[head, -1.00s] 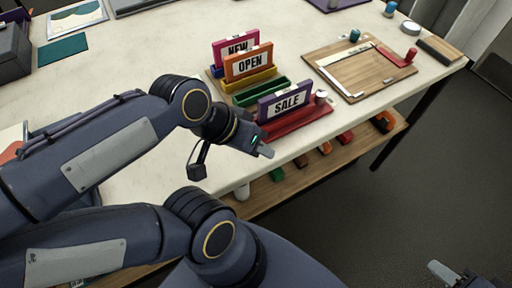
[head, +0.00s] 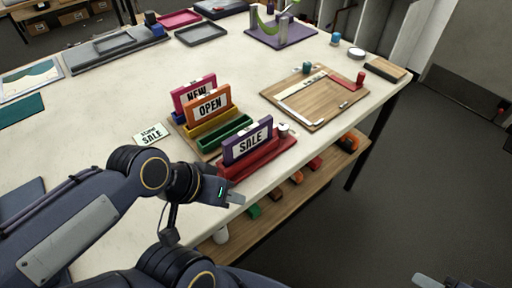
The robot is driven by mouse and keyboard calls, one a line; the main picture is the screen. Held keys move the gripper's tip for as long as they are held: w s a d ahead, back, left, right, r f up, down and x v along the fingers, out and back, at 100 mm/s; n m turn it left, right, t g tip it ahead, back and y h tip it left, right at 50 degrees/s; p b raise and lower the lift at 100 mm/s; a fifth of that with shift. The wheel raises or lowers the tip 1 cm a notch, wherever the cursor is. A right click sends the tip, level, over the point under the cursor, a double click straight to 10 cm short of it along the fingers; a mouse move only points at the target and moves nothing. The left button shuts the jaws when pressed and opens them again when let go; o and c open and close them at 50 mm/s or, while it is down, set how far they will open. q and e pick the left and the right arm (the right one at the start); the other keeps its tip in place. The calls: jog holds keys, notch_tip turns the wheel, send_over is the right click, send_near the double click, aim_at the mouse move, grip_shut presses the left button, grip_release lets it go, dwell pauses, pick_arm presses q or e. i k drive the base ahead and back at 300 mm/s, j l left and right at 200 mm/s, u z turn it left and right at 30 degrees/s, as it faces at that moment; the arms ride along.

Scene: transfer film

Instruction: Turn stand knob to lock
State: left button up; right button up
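A red stand (head: 262,160) sits near the table's front edge and holds a purple-framed SALE sign (head: 248,142) upright. A pale round knob (head: 283,130) is at the stand's right end. My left gripper (head: 235,198) is at the table's front edge, just in front of and below the stand's left end, apart from the knob. Its fingers show edge-on, so I cannot tell whether they are open. My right gripper (head: 438,282) shows only partly at the bottom right, over the floor and far from the stand.
Behind the red stand are a green holder (head: 226,137), the OPEN sign (head: 209,107) and the NEW sign (head: 195,92). A small SALE card (head: 152,134) lies to their left. A wooden board (head: 316,110) with a red-handled part lies to the right. Coloured blocks sit on the lower shelf (head: 275,205).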

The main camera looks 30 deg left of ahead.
aim_at(283, 129)
jog(key=u, duration=0.35)
jog(key=i+u, duration=0.15)
jog(key=u, duration=0.3)
jog(key=i+l+u, duration=0.1)
jog(key=u, duration=0.35)
jog(key=l+u, duration=0.25)
jog(key=u, duration=0.15)
jog(key=i+l+u, duration=0.15)
jog(key=u, duration=0.3)
